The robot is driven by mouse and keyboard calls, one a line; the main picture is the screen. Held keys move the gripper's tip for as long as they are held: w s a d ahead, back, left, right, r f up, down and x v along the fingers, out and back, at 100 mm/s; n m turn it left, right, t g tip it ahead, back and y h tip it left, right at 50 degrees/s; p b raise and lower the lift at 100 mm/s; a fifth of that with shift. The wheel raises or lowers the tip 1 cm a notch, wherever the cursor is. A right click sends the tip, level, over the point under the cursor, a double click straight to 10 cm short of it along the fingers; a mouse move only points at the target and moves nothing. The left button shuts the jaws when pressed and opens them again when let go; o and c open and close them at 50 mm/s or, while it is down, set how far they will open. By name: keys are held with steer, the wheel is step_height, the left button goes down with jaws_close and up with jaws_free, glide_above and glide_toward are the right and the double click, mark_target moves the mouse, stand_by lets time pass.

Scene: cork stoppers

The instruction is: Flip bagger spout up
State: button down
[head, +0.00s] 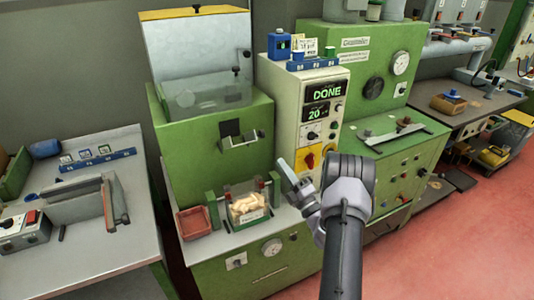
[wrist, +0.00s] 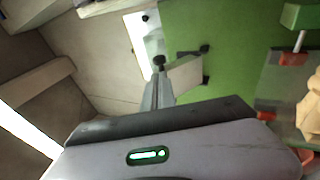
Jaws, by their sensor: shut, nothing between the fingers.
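The bagger (head: 215,160) is a green machine with a raised hopper lid. Its small grey spout (head: 240,144) sits below a dark opening on the front and appears lowered, sticking outward. In the wrist view the spout (wrist: 184,76) is a pale plate with dark fittings against the green face. My gripper (head: 285,167) is to the right of the spout and a little lower, with its fingers pointing up and left. In the wrist view my gripper (wrist: 158,90) is shut and empty, and its tips overlap the spout's edge in the picture. I cannot tell whether they touch.
A clear bin of corks (head: 247,205) stands below the spout between green posts. A red tray (head: 193,222) is left of it. A control panel (head: 322,115) reading DONE stands close behind my gripper. A grey worktable (head: 80,260) is at the left.

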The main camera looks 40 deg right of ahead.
steer(key=b+x, duration=0.1)
steer(key=x, duration=0.8)
steer(key=shift+w+a+r, duration=0.1)
steer(key=shift+w, duration=0.05)
